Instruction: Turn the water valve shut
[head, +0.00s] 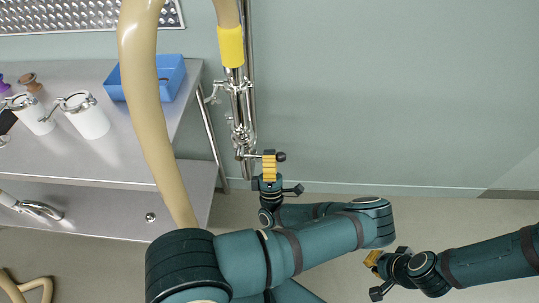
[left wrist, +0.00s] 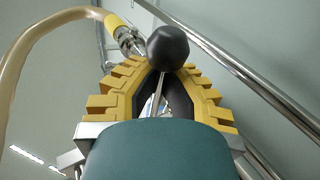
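The water valve (head: 240,154) sits low on the steel pipework at the wall, below the yellow hose sleeve. Its lever ends in a black ball knob (head: 281,157), also large in the left wrist view (left wrist: 168,48). My left gripper (head: 269,156) is at the lever, its yellow ridged fingers pointing up. In the left wrist view the fingers close in from both sides around the thin lever rod (left wrist: 159,92), with the knob at their tips. The exact contact is partly hidden. My right gripper (head: 372,260) is away at lower right; its finger gap is unclear.
A thick beige hose (head: 148,100) hangs in front of a steel table (head: 120,150) at left. A blue bin (head: 172,80) and white canisters (head: 86,117) stand on the table. Vertical pipes (head: 249,40) run up the wall. The wall and floor to the right are clear.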

